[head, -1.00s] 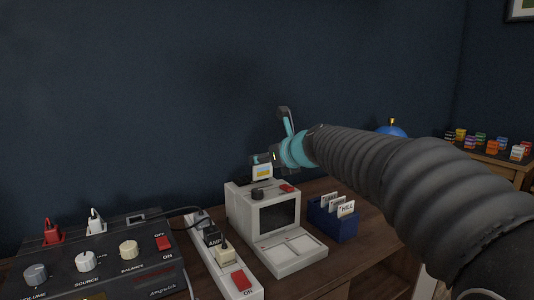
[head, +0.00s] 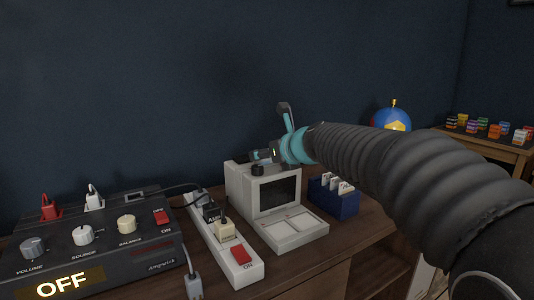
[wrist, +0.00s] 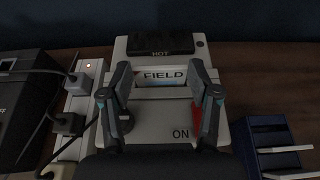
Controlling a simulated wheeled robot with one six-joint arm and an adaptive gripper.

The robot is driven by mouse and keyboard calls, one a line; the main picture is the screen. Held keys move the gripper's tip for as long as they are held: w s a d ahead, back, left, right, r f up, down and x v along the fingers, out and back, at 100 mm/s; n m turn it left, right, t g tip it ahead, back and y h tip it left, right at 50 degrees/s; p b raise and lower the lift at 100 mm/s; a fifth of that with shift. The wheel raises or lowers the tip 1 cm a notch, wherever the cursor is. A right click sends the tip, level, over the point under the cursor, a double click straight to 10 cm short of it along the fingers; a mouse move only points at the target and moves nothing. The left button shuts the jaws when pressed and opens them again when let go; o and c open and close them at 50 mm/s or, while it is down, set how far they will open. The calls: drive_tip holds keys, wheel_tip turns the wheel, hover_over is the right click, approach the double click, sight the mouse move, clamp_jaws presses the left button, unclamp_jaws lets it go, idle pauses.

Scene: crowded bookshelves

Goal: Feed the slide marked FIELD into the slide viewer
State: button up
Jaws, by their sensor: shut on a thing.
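The slide viewer (head: 253,205) is a pale box with a dark screen (head: 280,196), standing on the desk. In the wrist view its top (wrist: 150,142) shows a dark plate marked HOT (wrist: 160,43), a dark knob and a red part by the word ON. The slide marked FIELD (wrist: 163,76) is between my fingers at the slot in the viewer's top. My gripper (wrist: 161,72) is shut on this slide; it also shows in the head view (head: 266,156), just above the viewer. The slide's lower part is hidden, so its depth in the slot cannot be told.
A blue slide box (head: 335,203) with several slides stands right of the viewer. A power strip (head: 225,240) with plugs and cables lies to its left, beside a dark amplifier (head: 100,250) reading OFF. A side table (head: 495,152) holds small coloured items.

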idle(0.3)
drive_tip(key=o, duration=0.8)
drive_tip(key=v, duration=1.2)
drive_tip(key=shift+o, duration=0.3)
drive_tip(key=shift+o, duration=0.7)
